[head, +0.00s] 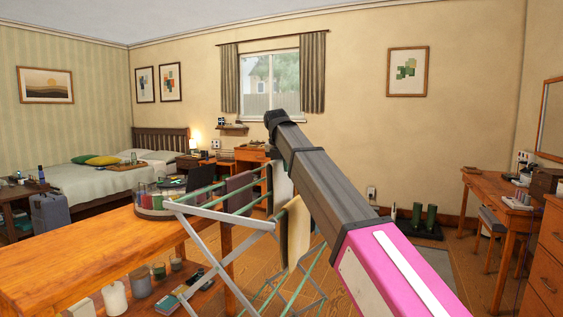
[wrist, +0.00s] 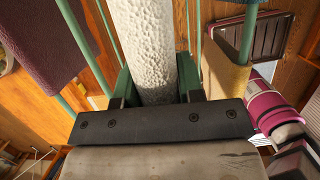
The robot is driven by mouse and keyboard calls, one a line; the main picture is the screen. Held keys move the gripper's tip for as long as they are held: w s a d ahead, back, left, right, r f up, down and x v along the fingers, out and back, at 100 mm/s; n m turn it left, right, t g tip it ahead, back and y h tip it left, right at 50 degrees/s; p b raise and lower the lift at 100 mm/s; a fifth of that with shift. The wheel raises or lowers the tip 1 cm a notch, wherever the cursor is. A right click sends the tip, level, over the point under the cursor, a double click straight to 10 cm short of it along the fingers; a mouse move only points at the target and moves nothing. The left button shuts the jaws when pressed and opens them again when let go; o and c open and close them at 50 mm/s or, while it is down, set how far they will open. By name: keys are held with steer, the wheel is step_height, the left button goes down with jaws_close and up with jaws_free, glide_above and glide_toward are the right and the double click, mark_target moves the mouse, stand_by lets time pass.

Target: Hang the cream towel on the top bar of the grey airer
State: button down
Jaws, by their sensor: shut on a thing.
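The cream towel (wrist: 146,40) is white and bumpy in the wrist view, running up from between my fingers. My gripper (wrist: 156,88) is shut on its near end. The grey airer (head: 226,221) stands at the middle left in the head view, with crossed grey legs and green bars. Green bars (wrist: 82,45) also pass on both sides of the towel in the wrist view. In the head view a pale strip (head: 281,182) shows below my arm's bend; I cannot tell whether it is the towel. My fingers are not clear there. Whether the towel touches a bar is unclear.
A mauve cloth (head: 240,188) and a yellowish cloth (head: 299,230) hang on the airer. A wooden table (head: 85,255) with a round tray (head: 153,213) of jars stands close left. Dark green boots (head: 431,218) stand by the back wall. Open wooden floor lies right of the airer.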

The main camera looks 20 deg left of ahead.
mark_target(282, 189)
steer(key=shift+f, duration=4.6)
steer(key=c, duration=0.7)
jaws_free()
steer(key=shift+o, duration=0.2)
steer(key=v, duration=1)
steer(key=shift+r, duration=0.35)
